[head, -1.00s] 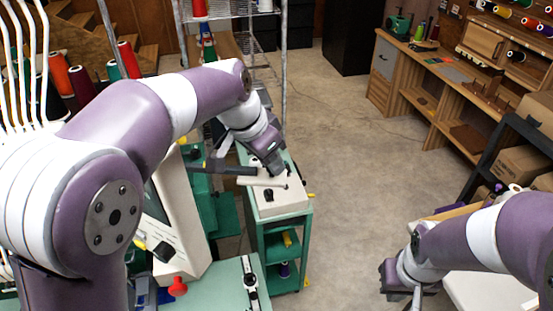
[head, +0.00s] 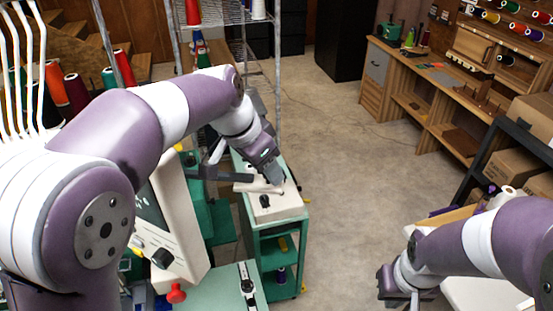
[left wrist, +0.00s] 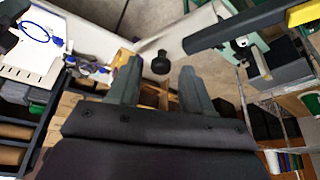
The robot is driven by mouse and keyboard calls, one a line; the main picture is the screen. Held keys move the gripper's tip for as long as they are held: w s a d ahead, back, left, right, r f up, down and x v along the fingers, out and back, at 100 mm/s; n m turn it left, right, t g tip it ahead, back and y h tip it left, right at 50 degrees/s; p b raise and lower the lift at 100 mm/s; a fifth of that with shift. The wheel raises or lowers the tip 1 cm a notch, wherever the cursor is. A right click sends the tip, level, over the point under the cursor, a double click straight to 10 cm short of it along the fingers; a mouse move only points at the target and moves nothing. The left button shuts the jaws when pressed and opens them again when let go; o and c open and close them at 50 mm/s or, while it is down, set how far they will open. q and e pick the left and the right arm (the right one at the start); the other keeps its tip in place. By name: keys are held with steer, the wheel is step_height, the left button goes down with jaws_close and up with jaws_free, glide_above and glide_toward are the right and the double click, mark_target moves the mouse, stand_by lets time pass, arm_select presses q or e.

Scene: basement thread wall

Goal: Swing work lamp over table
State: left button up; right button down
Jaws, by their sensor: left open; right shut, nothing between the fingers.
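A slim dark bar (head: 217,175) with a pale cream bar (head: 250,187) at its right end, possibly the work lamp and its arm, reaches over a green cart's cream top (head: 282,211). My left gripper (head: 278,180) points down at the cream bar's right end; the head view does not show whether they touch. In the left wrist view the open left fingers (left wrist: 157,80) have a round black knob (left wrist: 160,64) beyond their gap, with nothing seen held. A dark bar (left wrist: 240,27) also crosses that view's top right. My right gripper (head: 405,297) is low at right, shut and empty.
A cream machine panel (head: 172,225) with a red knob (head: 176,292) stands left of the cart. A pale green table (head: 222,287) is at bottom. A wooden workbench (head: 410,85) and dark shelf (head: 490,150) line the right. The middle floor (head: 340,170) is clear.

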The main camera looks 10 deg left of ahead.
arm_select(q)
step_height(320, 180, up, 6)
steer(key=p, duration=0.5)
steer(key=shift+d+f, duration=0.1)
steer(key=shift+f, duration=0.05)
steer(key=s+d+r+p, duration=0.3)
steer(key=s+d+r, duration=0.1)
steer(key=d, duration=0.6)
steer(key=shift+s+d+r, duration=0.15)
steer(key=shift+d+r, duration=0.25)
steer(key=shift+r, duration=0.35)
